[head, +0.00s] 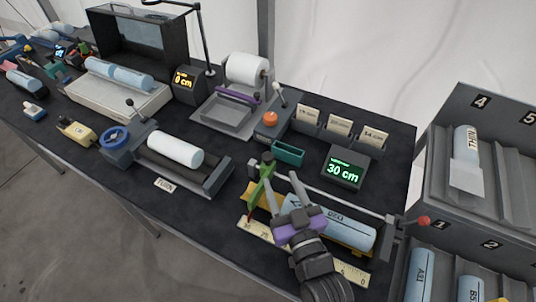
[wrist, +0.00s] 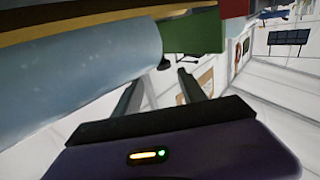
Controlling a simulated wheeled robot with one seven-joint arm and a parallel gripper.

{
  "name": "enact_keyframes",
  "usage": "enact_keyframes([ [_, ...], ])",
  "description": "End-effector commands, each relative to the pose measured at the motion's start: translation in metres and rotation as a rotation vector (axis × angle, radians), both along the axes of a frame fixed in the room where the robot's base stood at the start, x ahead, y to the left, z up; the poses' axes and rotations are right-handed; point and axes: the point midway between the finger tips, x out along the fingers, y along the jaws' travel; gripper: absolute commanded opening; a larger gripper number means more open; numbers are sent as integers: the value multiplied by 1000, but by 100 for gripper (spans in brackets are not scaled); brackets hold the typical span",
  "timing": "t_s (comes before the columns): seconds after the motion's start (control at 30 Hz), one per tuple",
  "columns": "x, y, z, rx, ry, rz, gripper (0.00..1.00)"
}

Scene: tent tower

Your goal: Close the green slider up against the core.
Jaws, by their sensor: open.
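The green slider (head: 262,181) stands upright at the left end of a measuring rail in the head view. The light blue core (head: 338,226) lies on the yellow cradle to its right. My gripper (head: 282,182) is over the core's left end, beside the slider, with its fingers apart and nothing seen between them. In the wrist view the core (wrist: 75,75) fills the left, and the green slider (wrist: 192,32) shows past its end. My gripper's fingers (wrist: 168,82) point toward that side, below the slider in the picture. Whether slider and core touch is hard to tell.
A yellow ruler (head: 262,231) lies along the front of the rail. A red knob (head: 424,221) ends the rail at right. A display (head: 345,169) behind reads 30 cm, next to a teal tray (head: 288,152). A roller stand (head: 216,178) is left; a numbered rack (head: 447,190) is right.

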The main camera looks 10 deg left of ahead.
Motion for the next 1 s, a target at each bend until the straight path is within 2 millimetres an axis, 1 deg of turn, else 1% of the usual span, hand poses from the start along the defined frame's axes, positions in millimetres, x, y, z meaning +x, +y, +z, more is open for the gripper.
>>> enact_keyframes([
  [0.03, 4, 5, 1, -1, 0, 7, 49],
  [0.1, 8, 9, 2, -2, -1, 12, 49],
  [0.27, 19, 15, 3, -2, 0, 13, 49],
  [0.5, 51, 30, 3, -2, 0, 12, 49],
  [0.7, 72, 40, 2, -2, -1, 13, 49],
  [0.83, 78, 42, 1, -3, 1, 13, 49],
  [1.0, 79, 43, 1, -3, 1, 12, 49],
])
